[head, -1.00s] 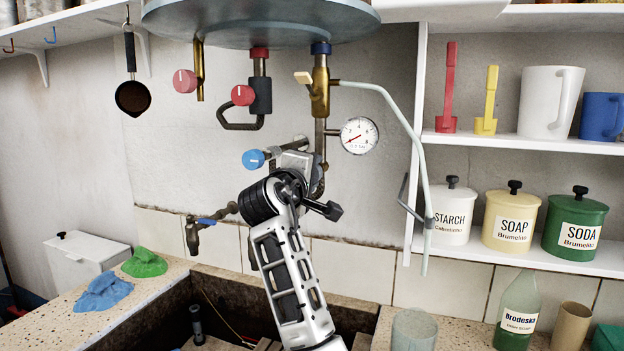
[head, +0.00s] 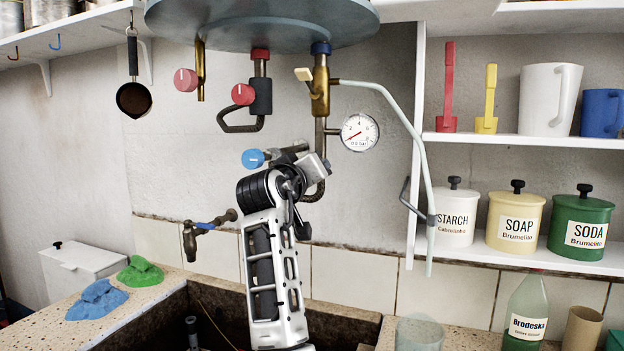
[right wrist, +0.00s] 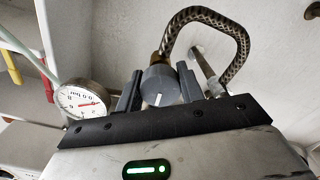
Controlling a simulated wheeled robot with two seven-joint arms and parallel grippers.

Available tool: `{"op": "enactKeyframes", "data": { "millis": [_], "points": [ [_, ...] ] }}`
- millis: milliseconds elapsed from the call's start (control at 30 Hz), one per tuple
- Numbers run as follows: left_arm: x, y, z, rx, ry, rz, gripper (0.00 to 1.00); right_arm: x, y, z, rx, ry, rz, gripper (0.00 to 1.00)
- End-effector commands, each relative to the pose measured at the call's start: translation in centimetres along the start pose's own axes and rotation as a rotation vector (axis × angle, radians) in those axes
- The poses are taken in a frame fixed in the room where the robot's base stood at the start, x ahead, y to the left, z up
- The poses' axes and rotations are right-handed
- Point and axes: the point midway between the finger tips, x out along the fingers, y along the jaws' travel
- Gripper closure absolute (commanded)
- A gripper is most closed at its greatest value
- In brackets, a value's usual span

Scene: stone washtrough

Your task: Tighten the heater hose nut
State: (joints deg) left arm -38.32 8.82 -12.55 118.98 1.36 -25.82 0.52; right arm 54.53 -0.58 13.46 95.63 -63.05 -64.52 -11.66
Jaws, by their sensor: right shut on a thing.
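The hose nut (right wrist: 158,84) is a grey round cap with a white mark, seen in the right wrist view. It sits between the two dark fingers of my right gripper (right wrist: 159,92), which is shut on it. A braided hose (right wrist: 205,14) loops from beside the nut. In the head view my right gripper (head: 291,151) is raised to the pipework under the heater (head: 260,18), and the wrist hides the nut there. A little of the hose (head: 318,188) shows to its right. My left gripper is not in view.
A blue knob (head: 252,159) is close left of the gripper. A pressure gauge (head: 360,132) and a pale tube (head: 411,130) are to the right. A brass tap (head: 190,240) is lower left, above the stone trough (head: 155,318). Shelves with canisters stand at right.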

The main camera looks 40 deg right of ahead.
Motion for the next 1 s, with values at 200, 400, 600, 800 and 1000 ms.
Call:
{"op": "enactKeyframes", "data": {
  "millis": [200, 400, 600, 800, 1000],
  "points": [
    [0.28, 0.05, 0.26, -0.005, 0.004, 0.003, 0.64, -0.01, -0.28, 0.29, 0.079, -0.006, -0.005, 0.85],
    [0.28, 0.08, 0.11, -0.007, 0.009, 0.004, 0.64, 0.00, -0.25, 0.24, 0.109, -0.007, -0.004, 0.85],
    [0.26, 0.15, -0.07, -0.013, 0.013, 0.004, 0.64, -0.01, -0.23, 0.23, 0.114, -0.007, -0.004, 0.85],
    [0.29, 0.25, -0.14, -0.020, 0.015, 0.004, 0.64, -0.01, -0.24, 0.23, 0.114, -0.007, -0.005, 0.60],
    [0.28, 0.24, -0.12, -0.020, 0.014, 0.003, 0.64, 0.00, -0.16, 0.15, 0.113, -0.004, -0.003, 0.41]
  ]
}}
